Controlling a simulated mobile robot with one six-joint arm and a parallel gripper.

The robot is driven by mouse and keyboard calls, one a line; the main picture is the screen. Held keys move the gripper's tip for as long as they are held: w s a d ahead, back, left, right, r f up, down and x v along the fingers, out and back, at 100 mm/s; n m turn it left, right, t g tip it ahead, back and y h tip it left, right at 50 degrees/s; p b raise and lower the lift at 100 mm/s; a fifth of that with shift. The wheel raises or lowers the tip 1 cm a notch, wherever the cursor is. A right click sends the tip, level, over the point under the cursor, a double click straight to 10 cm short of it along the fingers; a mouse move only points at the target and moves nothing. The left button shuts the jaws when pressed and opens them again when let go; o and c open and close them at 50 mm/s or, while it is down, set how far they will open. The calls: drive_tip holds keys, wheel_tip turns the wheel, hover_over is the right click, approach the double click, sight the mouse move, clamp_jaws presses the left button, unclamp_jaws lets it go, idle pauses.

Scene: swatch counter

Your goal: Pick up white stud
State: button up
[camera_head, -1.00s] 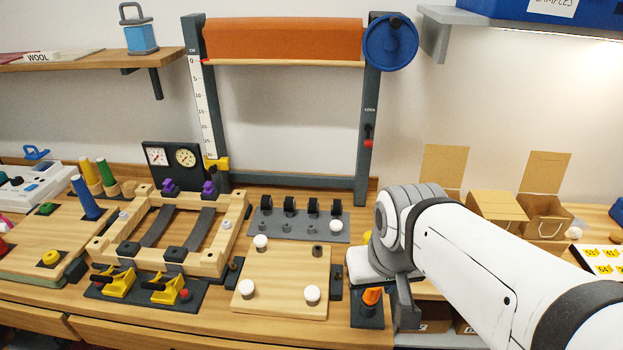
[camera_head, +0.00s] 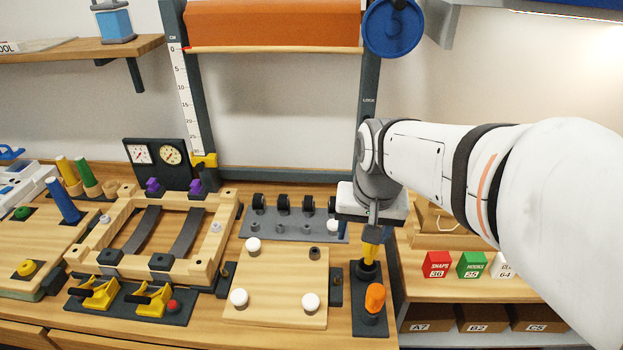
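Several white studs show. Three stand on the light wooden board (camera_head: 276,275): a back left stud (camera_head: 253,245), a front left stud (camera_head: 239,298) and a front right stud (camera_head: 311,302). Another white stud (camera_head: 332,226) is at the right end of the grey plate (camera_head: 268,225) behind the board. My gripper (camera_head: 373,228) points down to the right of that stud, above a yellow-handled tool (camera_head: 369,256). It seems apart from all the studs. Its fingertips are small and seen edge-on, so I cannot tell whether they are open or touching the yellow handle.
An orange-tipped tool (camera_head: 375,297) stands on a dark holder (camera_head: 371,325) right of the board. A wooden frame (camera_head: 222,222) and yellow clamps (camera_head: 154,301) lie left. Black rollers (camera_head: 283,202) line the grey plate. Red, green and white boxes (camera_head: 471,264) stand right.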

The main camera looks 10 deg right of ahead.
drive_tip(key=w+f+m+g+b, duration=0.15)
drive_tip(key=w+f+m, duration=0.3)
drive_tip(key=w, duration=0.65)
drive_tip(key=m+b, duration=0.2)
drive_tip(key=m, duration=0.2)
hover_over(334, 223)
drive_tip(key=shift+g, duration=0.45)
drive_tip(key=f, duration=0.9)
drive_tip(key=shift+s+a, duration=0.25)
drive_tip(key=shift+a, duration=0.15)
drive_tip(key=f, duration=0.8)
drive_tip(key=shift+w+d+p, duration=0.35)
drive_tip(key=shift+p, duration=0.05)
drive_tip(key=c, duration=1)
wheel_tip(334, 223, up, 10)
drive_tip(key=shift+r+b, duration=0.1)
drive_tip(key=shift+b, duration=0.25)
drive_tip(key=shift+c, duration=0.2)
